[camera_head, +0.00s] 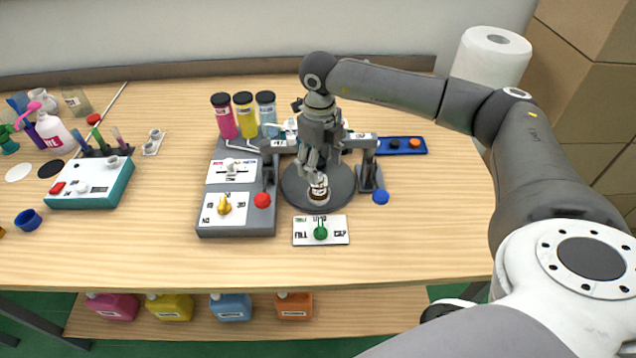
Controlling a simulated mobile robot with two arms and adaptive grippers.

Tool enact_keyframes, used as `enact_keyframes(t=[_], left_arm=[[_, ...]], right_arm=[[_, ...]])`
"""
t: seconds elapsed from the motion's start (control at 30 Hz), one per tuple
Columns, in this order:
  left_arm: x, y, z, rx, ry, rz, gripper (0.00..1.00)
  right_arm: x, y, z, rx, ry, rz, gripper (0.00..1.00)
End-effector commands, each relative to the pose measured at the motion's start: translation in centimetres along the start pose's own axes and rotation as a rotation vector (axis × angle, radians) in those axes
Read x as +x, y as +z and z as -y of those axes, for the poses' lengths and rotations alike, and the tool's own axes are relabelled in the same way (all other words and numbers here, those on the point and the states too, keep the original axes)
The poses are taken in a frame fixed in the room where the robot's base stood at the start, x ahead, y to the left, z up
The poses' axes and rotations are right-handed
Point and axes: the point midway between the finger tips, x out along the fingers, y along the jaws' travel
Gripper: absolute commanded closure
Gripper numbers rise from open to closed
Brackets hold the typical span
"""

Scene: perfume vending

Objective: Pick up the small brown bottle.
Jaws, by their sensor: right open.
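The small brown bottle (319,190) stands upright on the dark round turntable (342,199) near the middle of the table. It has a pale label. My right gripper (317,172) points down from above at the bottle, with its fingers open around or just over the bottle's top. Whether the fingers touch the bottle cannot be told. The upper part of the bottle is partly hidden by the fingers. My left gripper is not in view.
A grey dispenser (238,222) with pink, yellow and blue cylinders stands left of the turntable. A white switch panel (335,238) lies in front of it. A blue button strip (401,146) is behind right. A paper roll (487,62) stands at the back right.

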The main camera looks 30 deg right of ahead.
Motion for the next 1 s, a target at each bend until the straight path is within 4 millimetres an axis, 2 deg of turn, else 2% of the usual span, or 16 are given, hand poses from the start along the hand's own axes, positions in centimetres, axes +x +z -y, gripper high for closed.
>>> enact_keyframes(t=[0.1,0.17,0.33,0.5,0.77,1.0], left_arm=[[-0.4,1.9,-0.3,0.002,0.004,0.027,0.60],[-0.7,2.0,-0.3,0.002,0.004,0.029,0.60],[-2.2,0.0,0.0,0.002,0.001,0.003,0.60],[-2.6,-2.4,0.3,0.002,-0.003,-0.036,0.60],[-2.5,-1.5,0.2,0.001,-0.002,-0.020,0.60],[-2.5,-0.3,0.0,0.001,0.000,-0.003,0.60]], right_arm=[[0.8,0.0,0.0,-0.001,0.000,0.000,0.38],[1.2,-0.1,0.0,-0.001,0.000,-0.001,0.38],[3.4,-0.2,0.0,-0.001,0.001,-0.003,0.38],[5.6,-0.1,0.0,-0.001,0.002,0.000,0.38],[6.1,-0.1,0.0,-0.002,0.001,0.002,0.38],[6.1,-0.1,0.0,-0.002,0.001,0.002,0.68]])
